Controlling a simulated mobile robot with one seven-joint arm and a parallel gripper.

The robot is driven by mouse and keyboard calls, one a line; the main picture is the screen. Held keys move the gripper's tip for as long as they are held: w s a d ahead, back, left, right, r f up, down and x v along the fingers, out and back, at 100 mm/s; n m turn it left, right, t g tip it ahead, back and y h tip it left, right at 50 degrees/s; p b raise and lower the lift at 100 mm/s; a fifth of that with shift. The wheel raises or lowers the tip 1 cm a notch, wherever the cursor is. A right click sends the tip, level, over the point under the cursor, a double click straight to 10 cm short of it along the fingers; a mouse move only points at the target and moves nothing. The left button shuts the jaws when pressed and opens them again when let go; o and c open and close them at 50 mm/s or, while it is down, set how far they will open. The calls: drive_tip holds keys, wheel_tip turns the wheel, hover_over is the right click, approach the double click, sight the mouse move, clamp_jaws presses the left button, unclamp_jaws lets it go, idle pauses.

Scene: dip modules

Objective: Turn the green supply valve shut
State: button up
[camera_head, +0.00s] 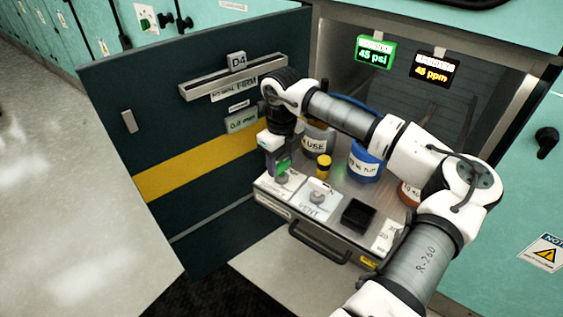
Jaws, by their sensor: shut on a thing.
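The green supply valve (283,170) sits at the left front of the metal tray panel (262,190), and only part of its handle shows. My gripper (278,162) points down over it from the end of my arm and is shut on the green handle. The fingers cover much of the handle, so its exact turn is hard to tell. A white-handled valve (319,190) on a plate marked VENT stands just to the right of the green one.
The open dark door (160,130) marked D4 stands close left of my gripper. Behind it are a grey container (318,138), a yellow-capped item (323,167) and a blue container (364,163). A black box (358,215) sits front right. Displays read 45 psi (374,53) and 45 ppm (432,69).

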sight(281, 162)
drive_tip(key=m+b, duration=0.2)
drive_tip(key=m, duration=0.1)
drive_tip(key=shift+f+m, duration=0.15)
drive_tip(key=shift+m, duration=0.15)
drive_tip(key=m+b, duration=0.3)
drive_tip(key=m, duration=0.1)
drive_tip(key=shift+m, duration=0.3)
drive_tip(key=m+b, duration=0.2)
drive_tip(key=m, duration=0.2)
drive_tip(key=shift+b, duration=0.3)
drive_tip(key=shift+m+b, duration=0.8)
drive_tip(key=shift+m, duration=1.2)
drive_tip(key=shift+r, duration=0.2)
drive_tip(key=o, duration=1)
wheel_tip(281, 162, up, 14)
drive_tip(key=shift+f+p, duration=0.1)
drive_tip(key=shift+p, duration=0.55)
